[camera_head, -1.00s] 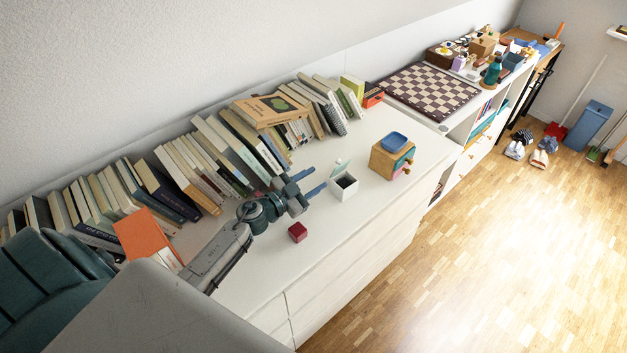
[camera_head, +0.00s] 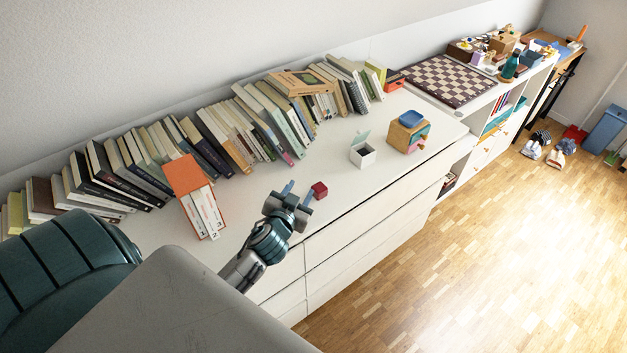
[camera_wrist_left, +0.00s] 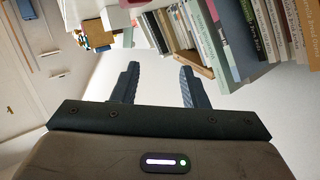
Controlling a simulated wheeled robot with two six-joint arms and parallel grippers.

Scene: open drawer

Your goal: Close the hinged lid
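A small white box (camera_head: 362,157) stands on the white dresser top. Its pale greenish hinged lid (camera_head: 362,137) is raised, tilted up on the side toward the books. My left gripper (camera_head: 297,193) is open and empty, over the near part of the dresser, well short of the box. In the left wrist view its two fingers (camera_wrist_left: 158,75) are spread with nothing between them. The box appears partly at the top of that view (camera_wrist_left: 115,18), but its lid cannot be made out there. My right gripper is not in view.
A red cube (camera_head: 320,190) lies just right of my left fingertips. Rows of books (camera_head: 255,128) line the wall. The dresser surface between cube and box is clear.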

